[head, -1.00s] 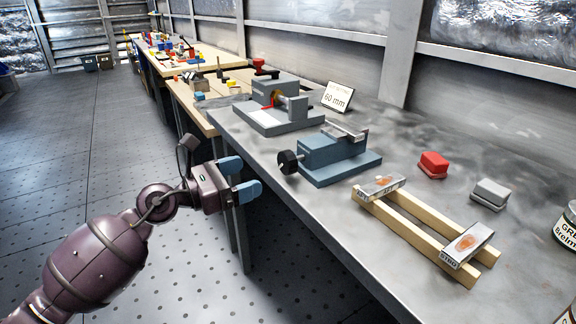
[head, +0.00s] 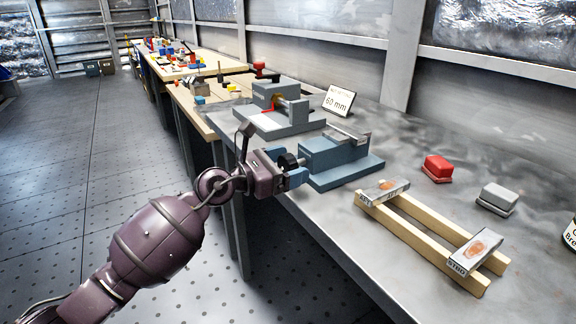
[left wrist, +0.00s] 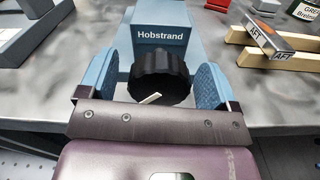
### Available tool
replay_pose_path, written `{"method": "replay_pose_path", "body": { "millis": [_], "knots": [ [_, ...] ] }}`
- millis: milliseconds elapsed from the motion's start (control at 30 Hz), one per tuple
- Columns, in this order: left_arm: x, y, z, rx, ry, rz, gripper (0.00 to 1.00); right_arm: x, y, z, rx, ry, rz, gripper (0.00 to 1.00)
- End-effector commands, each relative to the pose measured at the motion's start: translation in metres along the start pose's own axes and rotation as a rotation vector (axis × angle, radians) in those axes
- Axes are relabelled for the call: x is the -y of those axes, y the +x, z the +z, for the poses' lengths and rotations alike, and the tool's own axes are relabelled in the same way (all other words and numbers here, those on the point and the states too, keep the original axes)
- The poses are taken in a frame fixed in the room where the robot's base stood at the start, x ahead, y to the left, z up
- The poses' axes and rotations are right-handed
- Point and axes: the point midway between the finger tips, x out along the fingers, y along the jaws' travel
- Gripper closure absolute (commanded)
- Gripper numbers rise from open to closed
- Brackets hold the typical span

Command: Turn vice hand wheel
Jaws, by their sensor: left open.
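The blue-grey vice (head: 335,158) stands near the front edge of the metal bench. Its black hand wheel (left wrist: 160,76) faces me in the left wrist view, with a pale mark on it, below the label "Hobstrand" on the vice body (left wrist: 163,32). The wheel (head: 287,161) is partly hidden by my gripper in the head view. My left gripper (head: 288,168) is open at the wheel. In the left wrist view its blue fingers (left wrist: 157,82) stand on either side of the wheel, with a small gap visible. My right gripper is not in view.
A grey machine (head: 282,110) and a "60 mm" sign (head: 338,100) stand behind the vice. A wooden frame with labelled plates (head: 415,232), a red block (head: 437,168) and a grey block (head: 496,197) lie to the right. Bare bench lies between them.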

Motion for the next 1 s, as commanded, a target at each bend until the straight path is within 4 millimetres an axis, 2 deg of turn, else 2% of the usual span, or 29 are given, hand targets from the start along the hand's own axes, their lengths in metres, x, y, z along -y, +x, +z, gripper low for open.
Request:
{"method": "replay_pose_path", "body": {
  "millis": [267, 500, 600, 767, 1000],
  "knots": [
    [0.000, 0.001, 0.000, 0.000, 0.000, 0.000, 0.16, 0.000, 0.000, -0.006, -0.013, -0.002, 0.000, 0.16],
    [0.000, 0.001, 0.000, 0.000, 0.000, 0.000, 0.53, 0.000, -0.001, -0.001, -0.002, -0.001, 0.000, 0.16],
    [0.000, 0.001, 0.000, 0.000, 0.000, 0.000, 0.65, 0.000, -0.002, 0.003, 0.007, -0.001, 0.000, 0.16],
    [0.000, 0.001, 0.001, 0.000, -0.010, 0.000, 0.65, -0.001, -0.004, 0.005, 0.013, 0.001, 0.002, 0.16],
    [-0.001, 0.000, 0.005, 0.001, -0.099, 0.001, 0.65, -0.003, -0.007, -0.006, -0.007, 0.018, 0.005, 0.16]
  ]
}}
